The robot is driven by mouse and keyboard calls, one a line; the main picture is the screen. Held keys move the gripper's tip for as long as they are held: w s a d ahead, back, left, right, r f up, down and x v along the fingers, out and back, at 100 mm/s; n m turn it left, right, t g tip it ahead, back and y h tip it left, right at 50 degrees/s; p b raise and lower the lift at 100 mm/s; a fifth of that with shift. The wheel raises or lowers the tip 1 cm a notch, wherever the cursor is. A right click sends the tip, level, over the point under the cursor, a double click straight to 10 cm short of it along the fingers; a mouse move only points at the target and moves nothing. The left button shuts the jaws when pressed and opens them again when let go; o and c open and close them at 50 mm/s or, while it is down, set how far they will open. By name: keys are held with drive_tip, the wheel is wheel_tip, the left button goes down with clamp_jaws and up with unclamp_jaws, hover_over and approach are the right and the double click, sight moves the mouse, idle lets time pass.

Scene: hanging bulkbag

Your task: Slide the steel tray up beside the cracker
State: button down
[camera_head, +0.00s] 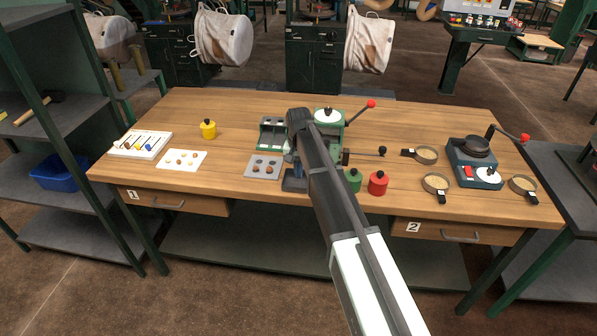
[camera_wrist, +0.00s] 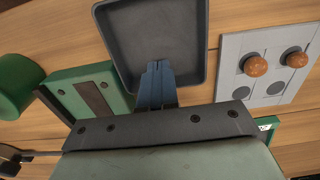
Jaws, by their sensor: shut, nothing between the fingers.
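The steel tray is a dark grey, shallow, empty tray (camera_wrist: 118,30) with rounded corners and a raised rim in the wrist view. In the head view a small dark part of it (camera_head: 293,185) seems to show beside my arm, which hides the rest. My gripper (camera_wrist: 160,66) is shut and empty, its blue fingers overlapping the tray's edge nearest my wrist; I cannot tell whether they touch it. The green device with a white dial and red-knobbed lever (camera_head: 330,116) looks like the cracker; my arm partly covers it. A green base (camera_wrist: 65,93) shows left of the fingers.
A grey board with brown nuts (camera_head: 264,167) lies close to the tray's left. Green (camera_head: 353,181) and red (camera_head: 378,183) canisters stand right of my arm. A dark scale (camera_head: 474,162) and several round sieves are farther right.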

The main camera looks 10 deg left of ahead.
drive_tip(key=w, duration=1.2)
drive_tip(key=shift+s, duration=0.1)
